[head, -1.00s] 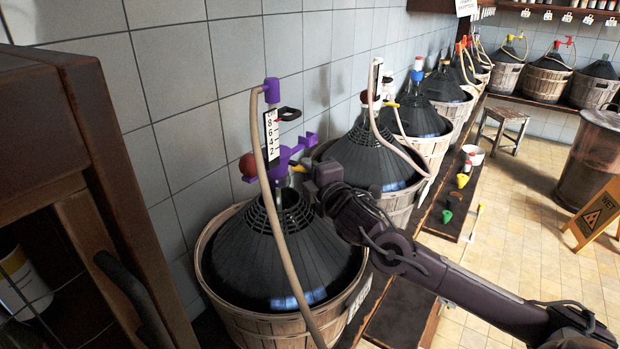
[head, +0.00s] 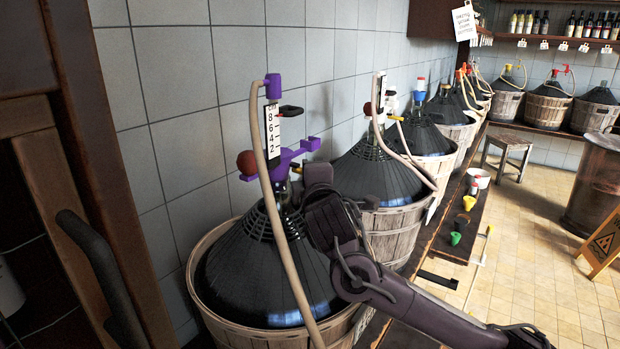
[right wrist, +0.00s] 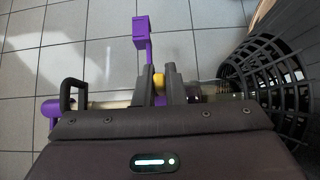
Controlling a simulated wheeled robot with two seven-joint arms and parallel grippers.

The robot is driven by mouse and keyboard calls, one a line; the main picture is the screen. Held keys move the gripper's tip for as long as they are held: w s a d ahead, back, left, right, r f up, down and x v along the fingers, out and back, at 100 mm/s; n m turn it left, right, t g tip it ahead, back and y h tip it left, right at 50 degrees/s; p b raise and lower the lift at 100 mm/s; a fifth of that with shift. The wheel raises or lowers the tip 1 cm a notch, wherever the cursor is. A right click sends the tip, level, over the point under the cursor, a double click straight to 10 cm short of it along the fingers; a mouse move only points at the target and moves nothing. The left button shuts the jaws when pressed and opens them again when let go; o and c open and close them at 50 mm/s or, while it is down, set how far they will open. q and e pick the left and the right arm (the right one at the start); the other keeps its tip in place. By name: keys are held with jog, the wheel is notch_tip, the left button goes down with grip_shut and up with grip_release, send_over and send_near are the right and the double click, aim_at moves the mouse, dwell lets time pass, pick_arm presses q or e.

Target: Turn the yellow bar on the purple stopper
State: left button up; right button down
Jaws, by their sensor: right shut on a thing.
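The purple stopper (head: 283,161) sits on the neck of the nearest dark demijohn (head: 265,262). It has side arms, a brown-red ball on its left and a hose. A bit of the yellow bar (head: 296,170) shows at the stopper's right side, mostly hidden by my right gripper (head: 300,184), which reaches in from the right. In the right wrist view my right gripper (right wrist: 158,76) is shut on the yellow bar (right wrist: 158,83), between its two fingers. Part of the purple stopper (right wrist: 141,34) sticks out beyond them. My left gripper is not in view.
A white scale (head: 272,130) and a black handle (head: 291,111) stand above the stopper. A hose (head: 285,255) hangs in front of the demijohn. More basketed demijohns (head: 380,180) line the tiled wall. A stool (head: 507,152) and open floor lie to the right.

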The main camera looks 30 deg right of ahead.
jog(key=c, duration=1.5)
grip_release()
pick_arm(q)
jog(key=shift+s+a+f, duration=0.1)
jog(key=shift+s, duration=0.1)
pick_arm(e)
jog(key=shift+s, duration=0.1)
